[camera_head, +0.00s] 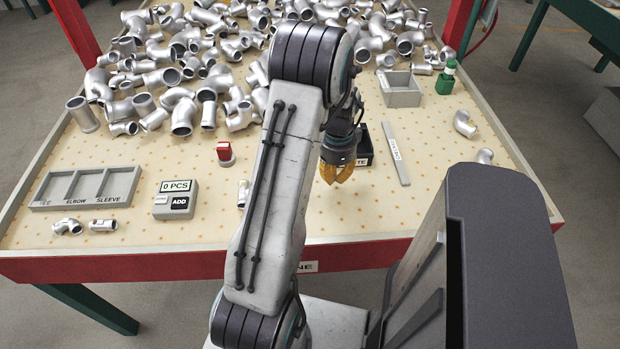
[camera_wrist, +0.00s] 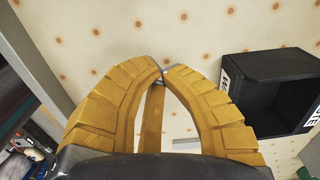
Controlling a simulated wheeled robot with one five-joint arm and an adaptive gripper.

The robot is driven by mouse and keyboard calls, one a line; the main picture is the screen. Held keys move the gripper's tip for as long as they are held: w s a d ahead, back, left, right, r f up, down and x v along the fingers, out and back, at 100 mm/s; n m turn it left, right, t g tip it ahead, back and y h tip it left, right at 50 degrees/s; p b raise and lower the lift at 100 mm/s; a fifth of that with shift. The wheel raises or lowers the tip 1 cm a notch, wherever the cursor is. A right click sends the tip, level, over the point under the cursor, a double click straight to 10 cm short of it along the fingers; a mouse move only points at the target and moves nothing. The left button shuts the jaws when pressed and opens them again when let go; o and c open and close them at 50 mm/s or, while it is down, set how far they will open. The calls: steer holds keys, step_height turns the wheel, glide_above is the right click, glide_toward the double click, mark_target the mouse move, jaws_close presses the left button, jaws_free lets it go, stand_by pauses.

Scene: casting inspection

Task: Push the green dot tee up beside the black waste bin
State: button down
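The black waste bin (camera_head: 364,150) stands on the table just behind and right of my gripper, partly hidden by it; in the wrist view its open box (camera_wrist: 270,68) is at the right. My gripper (camera_head: 335,180) points down, low over the table near the front of the bin. In the wrist view its yellow fingers (camera_wrist: 163,76) meet at the tips, with no casting clearly seen between them. I cannot make out a green dot on any tee. Small castings lie at the front left (camera_head: 68,227), and another (camera_head: 243,193) sits left of my arm.
A labelled grey strip (camera_head: 396,153) lies right of the bin. A grey box (camera_head: 401,90) and a green bottle (camera_head: 446,78) stand behind. A grey tray (camera_head: 87,188), counter (camera_head: 176,199) and red button (camera_head: 225,153) are left. Castings (camera_head: 182,115) cover the back.

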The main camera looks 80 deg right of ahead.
steer(key=w+a, duration=0.1)
steer(key=w, duration=0.2)
steer(key=w+a+p, duration=0.1)
steer(key=w+a, duration=0.1)
steer(key=w, duration=0.2)
steer(key=w+a, duration=0.2)
steer(key=w, duration=0.1)
steer(key=shift+w+p, duration=0.3)
steer(key=shift+p, duration=0.1)
steer(key=shift+s+f, duration=0.1)
steer(key=shift+f, duration=0.25)
steer(key=shift+f+b, duration=0.3)
steer(key=shift+f, duration=0.15)
steer(key=shift+f, duration=0.1)
steer(key=shift+s, duration=0.1)
steer(key=shift+s, duration=0.2)
steer(key=s+d, duration=0.3)
steer(key=s, duration=0.3)
steer(key=s+d, duration=0.2)
steer(key=s, duration=0.4)
steer(key=s+d+b, duration=0.1)
steer(key=s+d, duration=0.2)
steer(key=s, duration=0.3)
steer(key=shift+s+d, duration=0.3)
steer(key=shift+d, duration=0.05)
